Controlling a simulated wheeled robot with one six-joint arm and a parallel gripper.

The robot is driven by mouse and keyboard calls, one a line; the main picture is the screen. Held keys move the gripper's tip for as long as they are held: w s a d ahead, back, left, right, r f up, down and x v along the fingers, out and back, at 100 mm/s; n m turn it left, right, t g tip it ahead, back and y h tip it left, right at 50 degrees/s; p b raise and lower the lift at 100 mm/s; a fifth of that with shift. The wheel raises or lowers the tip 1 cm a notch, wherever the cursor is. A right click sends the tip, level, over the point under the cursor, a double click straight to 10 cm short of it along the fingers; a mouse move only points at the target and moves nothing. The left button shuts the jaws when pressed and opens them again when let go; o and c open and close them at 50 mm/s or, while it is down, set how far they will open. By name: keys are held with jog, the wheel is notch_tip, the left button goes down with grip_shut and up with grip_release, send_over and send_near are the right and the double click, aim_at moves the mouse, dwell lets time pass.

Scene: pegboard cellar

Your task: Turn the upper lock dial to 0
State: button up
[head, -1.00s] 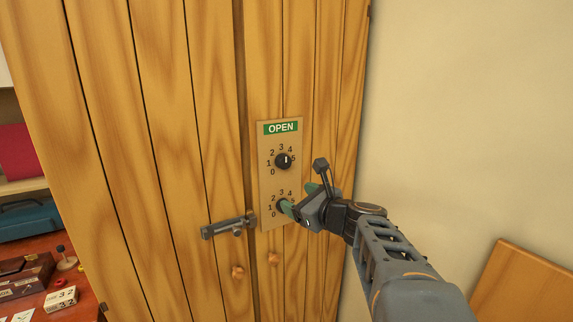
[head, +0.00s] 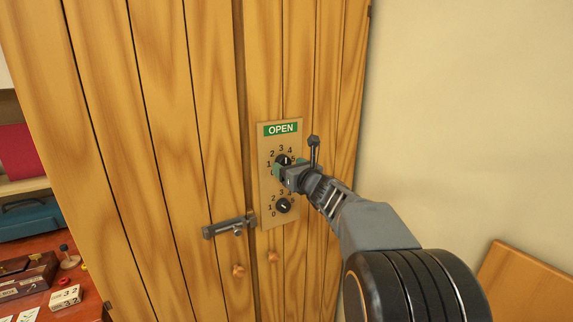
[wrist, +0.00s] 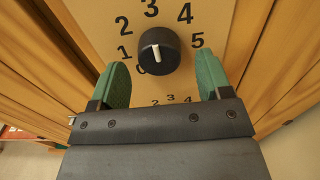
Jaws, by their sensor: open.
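The upper lock dial (wrist: 159,52) is a round black knob with a white mark, ringed by numbers 0 to 5. In the wrist view the mark points roughly up, towards the 3. My gripper (wrist: 163,78) is open, its green fingers below and to either side of the knob, apart from it. In the head view my gripper (head: 285,170) is in front of the upper dial (head: 282,159) and partly hides it and its numbers. The lower dial (head: 283,206) is uncovered below; its numbers show at the bottom of the wrist view.
Both dials are on a tan plate with a green OPEN sign (head: 281,128), fixed to a wooden cabinet door (head: 200,150). A grey latch (head: 230,227) and wooden knobs (head: 238,270) are below left. The plain wall (head: 470,120) is to the right.

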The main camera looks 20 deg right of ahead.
jog(key=shift+w+a, duration=0.1)
jog(key=shift+w, duration=0.65)
jog(key=shift+c, duration=0.5)
jog(key=c, duration=0.8)
jog(key=shift+f+b, duration=0.15)
jog(key=shift+b, duration=0.25)
